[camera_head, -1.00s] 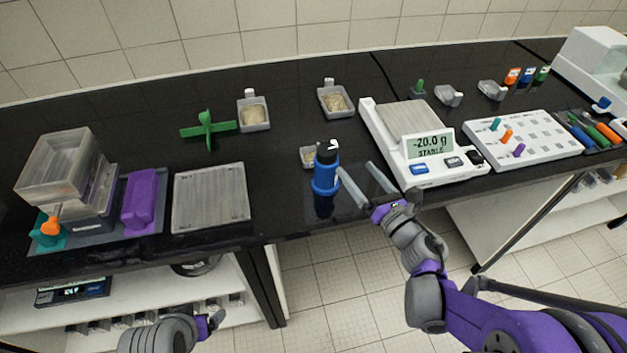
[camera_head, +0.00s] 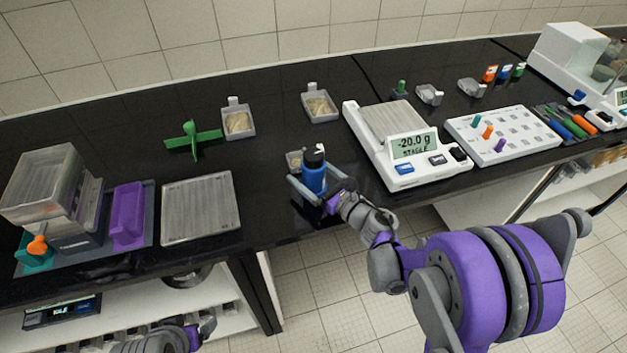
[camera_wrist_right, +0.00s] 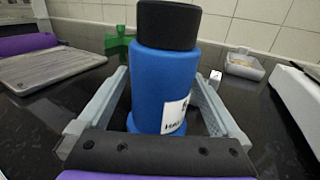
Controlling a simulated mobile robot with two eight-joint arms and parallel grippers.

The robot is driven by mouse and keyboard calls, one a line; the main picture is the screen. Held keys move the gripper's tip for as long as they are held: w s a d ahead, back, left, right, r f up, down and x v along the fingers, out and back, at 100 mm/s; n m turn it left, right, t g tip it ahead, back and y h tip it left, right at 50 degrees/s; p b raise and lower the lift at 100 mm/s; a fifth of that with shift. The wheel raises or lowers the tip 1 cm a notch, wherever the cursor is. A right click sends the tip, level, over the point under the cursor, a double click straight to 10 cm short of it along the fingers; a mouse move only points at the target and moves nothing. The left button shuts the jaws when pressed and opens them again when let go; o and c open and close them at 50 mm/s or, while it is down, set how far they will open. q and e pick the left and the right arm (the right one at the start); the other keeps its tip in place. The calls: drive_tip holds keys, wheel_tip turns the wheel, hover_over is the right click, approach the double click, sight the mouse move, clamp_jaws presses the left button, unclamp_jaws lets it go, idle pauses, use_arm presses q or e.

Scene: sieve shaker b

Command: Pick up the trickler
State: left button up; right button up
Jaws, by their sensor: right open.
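The trickler, a blue cylinder with a black cap (camera_head: 314,172), stands upright near the front edge of the black bench. My right gripper (camera_head: 308,171) is open around it, one finger on each side. In the right wrist view the trickler (camera_wrist_right: 165,85) fills the middle between the two grey fingers, with a partly visible white label. Gaps show beside it, and its base is hidden behind the gripper body. My left gripper (camera_head: 205,326) is low at the bottom left, below the bench edge; its fingers are too unclear to judge.
A small tray (camera_head: 293,161) sits just behind the trickler. A balance (camera_head: 430,172) reading -20.0 g stands to the right. A grey flat plate (camera_head: 200,207) lies to the left, beside a purple block (camera_head: 128,215). A green cross-shaped piece (camera_head: 192,141) and sample trays (camera_head: 238,122) are farther back.

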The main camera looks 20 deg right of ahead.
drive_tip(key=shift+x, duration=0.95)
drive_tip(key=shift+s, duration=0.1)
drive_tip(key=shift+c, duration=1)
clamp_jaws()
